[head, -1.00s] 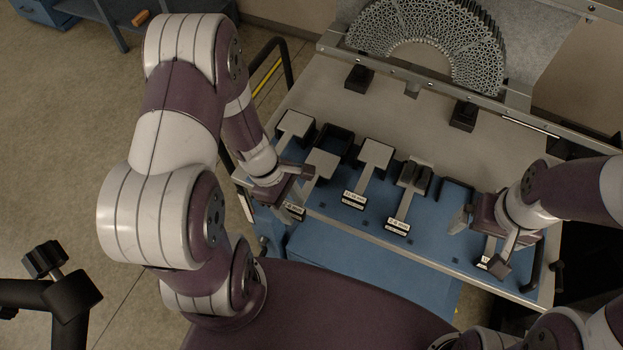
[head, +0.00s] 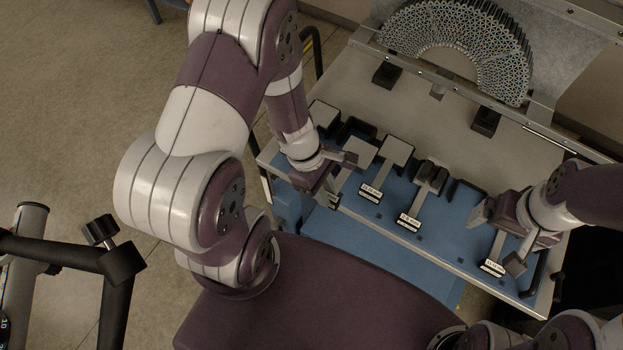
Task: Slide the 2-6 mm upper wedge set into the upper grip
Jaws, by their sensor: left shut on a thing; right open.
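Several wedge sets lie in a row on the blue mat (head: 440,238). Each has a long handle, and some have a white label too small to read surely, so I cannot tell which is the 2-6 mm upper set. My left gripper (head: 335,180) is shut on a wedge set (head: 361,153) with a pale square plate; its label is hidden. Beside it is another pale-plated set (head: 397,150), then a set with dark wedges (head: 430,176). My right gripper (head: 498,236) is open above a labelled set (head: 492,266). I cannot make out the upper grip.
Dark blocks (head: 387,74) sit along the bench back. A metal rail crosses behind them. A black-handled frame (head: 75,252) stands at the lower left; the floor there is open.

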